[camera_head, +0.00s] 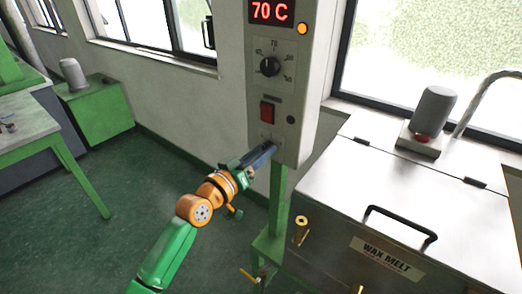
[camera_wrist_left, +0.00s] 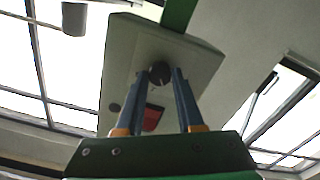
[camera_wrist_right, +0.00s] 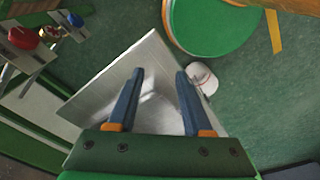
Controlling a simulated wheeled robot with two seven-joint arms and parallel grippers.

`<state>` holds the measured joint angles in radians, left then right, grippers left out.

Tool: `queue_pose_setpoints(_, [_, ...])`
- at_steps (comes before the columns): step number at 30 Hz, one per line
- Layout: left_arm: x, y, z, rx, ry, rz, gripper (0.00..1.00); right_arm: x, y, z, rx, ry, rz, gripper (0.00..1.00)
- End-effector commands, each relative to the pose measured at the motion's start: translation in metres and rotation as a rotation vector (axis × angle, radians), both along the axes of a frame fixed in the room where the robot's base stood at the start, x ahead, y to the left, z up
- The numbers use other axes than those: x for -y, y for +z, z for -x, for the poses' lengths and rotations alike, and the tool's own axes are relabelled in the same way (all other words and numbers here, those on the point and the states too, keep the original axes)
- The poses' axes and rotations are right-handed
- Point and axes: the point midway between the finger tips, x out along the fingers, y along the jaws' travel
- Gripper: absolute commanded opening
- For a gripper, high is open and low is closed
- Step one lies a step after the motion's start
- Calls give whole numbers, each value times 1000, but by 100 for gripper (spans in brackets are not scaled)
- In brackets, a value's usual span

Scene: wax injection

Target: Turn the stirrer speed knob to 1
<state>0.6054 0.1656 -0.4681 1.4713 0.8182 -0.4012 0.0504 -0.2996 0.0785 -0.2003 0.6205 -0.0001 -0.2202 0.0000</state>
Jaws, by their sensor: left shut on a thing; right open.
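My left gripper (camera_head: 270,150) is at the panel's lower part, below the red switch, and covers what lies there. In the left wrist view a round black knob (camera_wrist_left: 160,73) with a light pointer mark sits between the two fingertips, which are closed on its sides. Its scale cannot be read. My right gripper (camera_wrist_right: 160,72) is open and empty, and shows only in its own wrist view.
The wax melt tank (camera_head: 390,190), with a black handle (camera_head: 402,222) and a stirrer motor (camera_head: 433,110) on top, stands right of the panel. A green stand post (camera_head: 277,195) is below the panel. A green-legged table (camera_head: 35,130) is at the left. Green floor between is open.

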Motion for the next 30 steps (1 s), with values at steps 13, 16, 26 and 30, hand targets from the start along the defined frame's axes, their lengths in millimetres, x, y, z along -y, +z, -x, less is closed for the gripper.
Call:
queue_pose_setpoints(13, [0,1,0,-202,0,277,0,0,10,0,0,0,0,50])
queue_pose_setpoints(16, [0,1,0,-231,-1,319,0,0,11,0,0,0,1,50])
queue_pose_setpoints(26, [0,0,0,-283,0,390,0,1,13,0,-1,0,1,50])
queue_pose_setpoints(30, [0,0,0,-289,-1,398,0,1,13,0,-1,0,2,50])
